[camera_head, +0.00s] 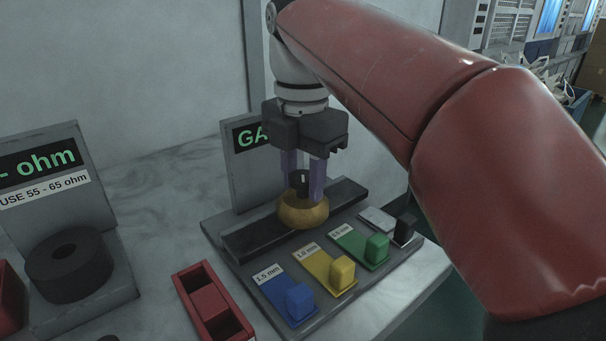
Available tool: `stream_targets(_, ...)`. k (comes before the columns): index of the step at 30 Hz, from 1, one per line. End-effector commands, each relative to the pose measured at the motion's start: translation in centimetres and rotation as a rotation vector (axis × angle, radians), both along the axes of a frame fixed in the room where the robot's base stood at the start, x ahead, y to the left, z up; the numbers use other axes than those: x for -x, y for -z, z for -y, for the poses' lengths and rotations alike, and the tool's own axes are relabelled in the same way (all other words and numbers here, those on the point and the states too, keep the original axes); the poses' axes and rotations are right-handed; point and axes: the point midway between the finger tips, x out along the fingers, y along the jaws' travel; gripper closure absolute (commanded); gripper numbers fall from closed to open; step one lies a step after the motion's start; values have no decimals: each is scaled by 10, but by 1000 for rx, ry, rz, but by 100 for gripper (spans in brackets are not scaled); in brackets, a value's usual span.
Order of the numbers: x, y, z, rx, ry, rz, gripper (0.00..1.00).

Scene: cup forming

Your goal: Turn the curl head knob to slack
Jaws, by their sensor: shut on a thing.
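My gripper (303,188) points down with its two purple fingers shut on the dark upright stem (299,178) of a round gold piece (304,212). The gold piece sits below the fingertips at the dark bar of a grey gauge stand (222,236). Whether it rests on the bar or hangs just above it, I cannot tell. No part marked as a curl head or slack is readable in view, so I cannot tell which thing is the curl head knob. The upright sign (245,165) behind my gripper shows only "GA"; my gripper hides the rest.
Blue (300,301), yellow (342,270) and green (377,247) blocks stand on labelled strips at the stand's front. A black block (404,229) is at right. A red tray (212,305) lies left of them. An ohm sign (42,170) stands behind a black ring (68,265).

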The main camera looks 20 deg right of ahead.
Motion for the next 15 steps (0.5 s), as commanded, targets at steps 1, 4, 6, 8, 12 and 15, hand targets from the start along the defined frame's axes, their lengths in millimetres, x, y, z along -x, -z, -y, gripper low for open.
stream_targets(1,0,-1,-1,-2,-21,4,88)
stream_targets(4,0,-1,-1,-2,-54,4,88)
stream_targets(6,0,-1,-1,-2,-70,4,88)
stream_targets(8,0,-1,-1,-2,-81,4,88)
stream_targets(12,0,-1,-1,-2,-93,4,88)
stream_targets(15,0,-1,-1,-1,-95,3,88)
